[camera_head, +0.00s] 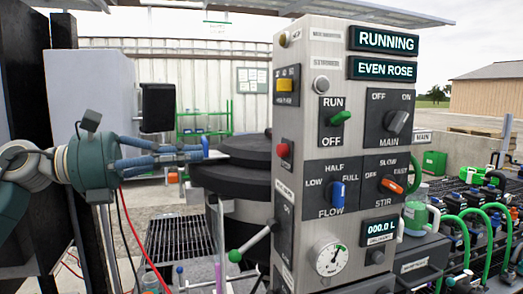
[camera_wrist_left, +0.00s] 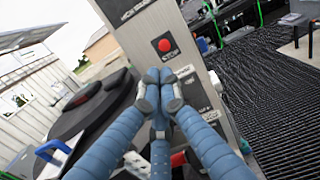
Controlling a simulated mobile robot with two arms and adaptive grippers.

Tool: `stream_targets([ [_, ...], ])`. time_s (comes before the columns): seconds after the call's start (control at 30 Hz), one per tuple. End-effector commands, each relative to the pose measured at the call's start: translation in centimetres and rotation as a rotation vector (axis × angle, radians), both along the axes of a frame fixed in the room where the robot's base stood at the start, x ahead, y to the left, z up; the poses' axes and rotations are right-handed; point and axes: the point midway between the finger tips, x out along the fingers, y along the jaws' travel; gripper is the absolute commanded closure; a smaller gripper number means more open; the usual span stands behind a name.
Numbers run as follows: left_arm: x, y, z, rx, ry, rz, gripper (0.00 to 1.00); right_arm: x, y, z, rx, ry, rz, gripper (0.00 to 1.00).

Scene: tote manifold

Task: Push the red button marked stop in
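The red stop button (camera_head: 283,149) sits on the narrow left side face of the grey control panel (camera_head: 262,190). In the left wrist view the red button (camera_wrist_left: 164,45) shows as a round knob above a small label, standing out from its plate. My left gripper (camera_head: 198,153) is left of the panel at about the button's height, apart from it. In the left wrist view the blue fingers of my left gripper (camera_wrist_left: 160,78) meet at their tips, empty, just below the button in the picture. My right gripper is not in view.
The panel front carries knobs, switches and displays, one reading RUNNING (camera_head: 388,40). A dark round-lidded tank (camera_head: 245,178) stands behind, between gripper and panel. A lever with a green ball (camera_head: 235,256) juts out lower left. Green hoses and pipework (camera_head: 470,215) lie to the right.

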Motion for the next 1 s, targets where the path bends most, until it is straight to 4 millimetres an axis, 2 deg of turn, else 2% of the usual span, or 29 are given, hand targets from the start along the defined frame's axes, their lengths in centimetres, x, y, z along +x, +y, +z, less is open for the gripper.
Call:
stream_targets([
  [0.33, -0.1, 0.2, 0.0, 0.015, -0.005, 0.0, 1.0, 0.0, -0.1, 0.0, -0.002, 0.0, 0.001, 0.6],
  [0.47, 0.0, -0.3, 0.1, 0.015, -0.006, -0.002, 1.0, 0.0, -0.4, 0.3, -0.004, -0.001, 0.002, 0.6],
  [0.67, 0.8, -3.2, 0.5, 0.015, -0.004, -0.005, 1.0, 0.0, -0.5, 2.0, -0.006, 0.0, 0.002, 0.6],
  [1.0, 3.1, -10.0, 0.6, 0.014, -0.004, -0.004, 1.0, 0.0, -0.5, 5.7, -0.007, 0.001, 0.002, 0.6],
])
